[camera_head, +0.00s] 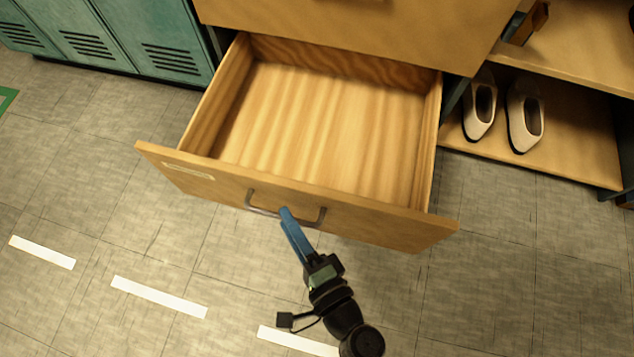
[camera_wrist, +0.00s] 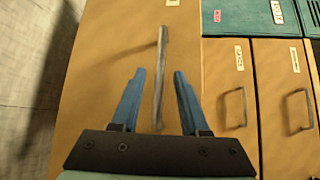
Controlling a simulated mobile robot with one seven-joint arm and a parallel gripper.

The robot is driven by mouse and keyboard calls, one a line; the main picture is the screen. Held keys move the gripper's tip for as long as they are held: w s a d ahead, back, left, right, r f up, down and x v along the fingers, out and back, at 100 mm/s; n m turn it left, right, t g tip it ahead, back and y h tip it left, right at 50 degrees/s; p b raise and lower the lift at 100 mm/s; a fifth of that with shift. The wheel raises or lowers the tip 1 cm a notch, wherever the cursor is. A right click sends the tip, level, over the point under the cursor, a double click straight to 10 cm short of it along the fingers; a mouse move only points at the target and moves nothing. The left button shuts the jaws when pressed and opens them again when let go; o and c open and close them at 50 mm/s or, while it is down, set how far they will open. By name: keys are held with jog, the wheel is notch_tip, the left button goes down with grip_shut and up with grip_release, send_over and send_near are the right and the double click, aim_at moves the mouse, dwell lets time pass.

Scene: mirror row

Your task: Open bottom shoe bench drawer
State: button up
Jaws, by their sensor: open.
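The bottom drawer (camera_head: 320,125) of the wooden shoe bench is pulled well out and empty. Its front panel (camera_head: 390,225) has a small label (camera_head: 188,171) on the left and a metal bar handle (camera_head: 262,210). My gripper (camera_head: 284,212) is at the handle, its blue fingers pointing at the drawer front. In the wrist view the open fingers (camera_wrist: 159,73) lie on either side of the handle (camera_wrist: 163,50), with gaps between. Whether the fingertips touch the panel cannot be told.
Another drawer front (camera_head: 350,30) is above the open drawer. A shelf (camera_head: 570,165) with white shoes (camera_head: 524,113) is at right. Teal lockers (camera_head: 110,40) stand at left. The tiled floor (camera_head: 120,220) with white stripes is clear in front.

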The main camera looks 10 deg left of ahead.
jog(key=p+v, duration=0.3)
jog(key=v, duration=0.7)
jog(key=shift+s+d+p, duration=0.15)
jog(key=shift+s+p, duration=0.05)
jog(key=shift+p, duration=0.15)
jog(key=shift+r, duration=0.1)
